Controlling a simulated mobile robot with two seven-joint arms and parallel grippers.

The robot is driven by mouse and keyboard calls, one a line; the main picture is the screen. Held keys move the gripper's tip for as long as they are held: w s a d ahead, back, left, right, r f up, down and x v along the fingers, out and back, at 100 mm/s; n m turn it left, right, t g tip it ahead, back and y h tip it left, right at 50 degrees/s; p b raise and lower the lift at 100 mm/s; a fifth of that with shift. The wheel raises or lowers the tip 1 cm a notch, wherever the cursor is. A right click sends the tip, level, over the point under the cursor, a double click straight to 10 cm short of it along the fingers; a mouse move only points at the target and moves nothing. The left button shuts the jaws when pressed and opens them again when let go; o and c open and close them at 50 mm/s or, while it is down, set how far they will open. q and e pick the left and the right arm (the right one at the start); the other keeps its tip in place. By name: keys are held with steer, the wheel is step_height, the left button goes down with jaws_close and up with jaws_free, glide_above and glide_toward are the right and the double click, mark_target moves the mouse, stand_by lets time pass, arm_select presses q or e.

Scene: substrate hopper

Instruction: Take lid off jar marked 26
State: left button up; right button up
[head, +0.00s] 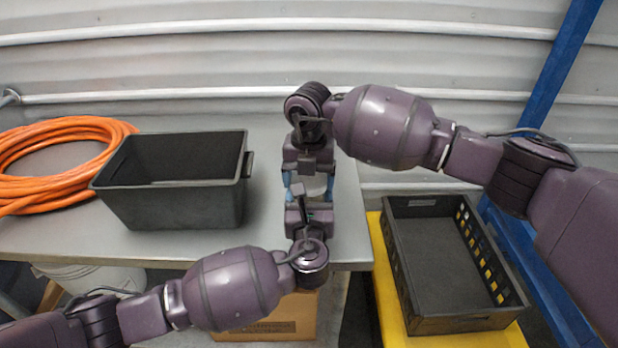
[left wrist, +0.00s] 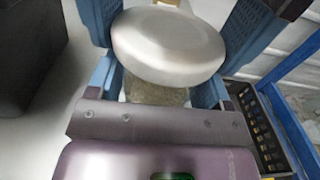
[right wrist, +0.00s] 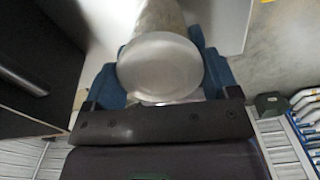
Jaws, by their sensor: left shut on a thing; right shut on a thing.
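A glass jar (left wrist: 150,92) stands upright between my two grippers near the table's right end. Its pale round lid (left wrist: 168,45) sits over the jar mouth and appears to touch it. The right wrist view also shows the lid (right wrist: 160,66) and the jar body (right wrist: 160,18). My left gripper (head: 306,200) is shut on the jar body from the near side. My right gripper (head: 308,182) is shut on the lid from the far side, its blue fingers on either side. Fingers hide part of the jar, and no number is readable.
A black bin (head: 170,215) stands on the grey table (head: 200,243), left of the grippers, with an orange hose coil (head: 60,150) beyond it. A black crate (head: 455,325) sits on a yellow surface (head: 384,318) at the right. A corrugated wall (head: 240,65) closes the back.

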steer(key=n, duration=0.7)
steer(key=o, duration=0.9)
steer(key=shift+r, duration=0.1)
